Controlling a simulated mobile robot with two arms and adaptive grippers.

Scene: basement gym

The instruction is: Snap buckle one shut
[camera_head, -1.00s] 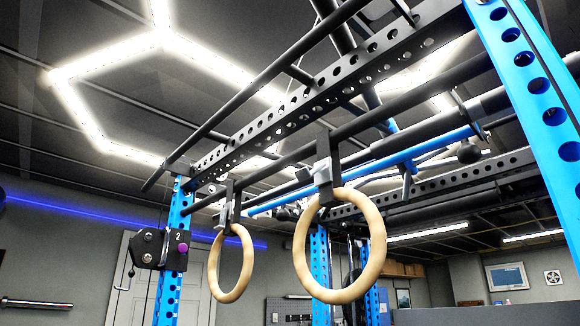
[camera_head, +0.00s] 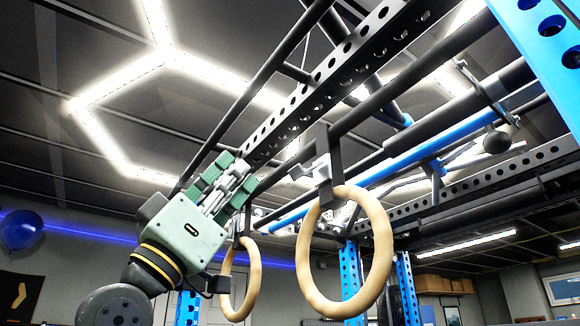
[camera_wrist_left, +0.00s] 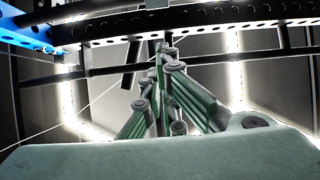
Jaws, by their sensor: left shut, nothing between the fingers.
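Two wooden rings hang on black straps from the rack's bars. The nearer ring (camera_head: 383,250) hangs under a grey metal buckle (camera_head: 320,170), whose light lever sticks out to the left. The farther ring (camera_head: 253,285) is lower left; its strap and buckle are mostly hidden behind my left gripper. Which buckle is number one I cannot tell. My left gripper (camera_head: 240,172), pale green with grey links, is raised left of the nearer buckle, apart from it. Its fingers are shut and empty; in the left wrist view they converge to a point (camera_wrist_left: 162,45). My right gripper is not in view.
Black bars and a perforated beam (camera_head: 340,68) cross above the rings. A blue upright (camera_head: 545,55) stands at the right, and a blue bar (camera_head: 425,155) runs behind the nearer strap. A blue ball (camera_head: 21,230) is at the far left.

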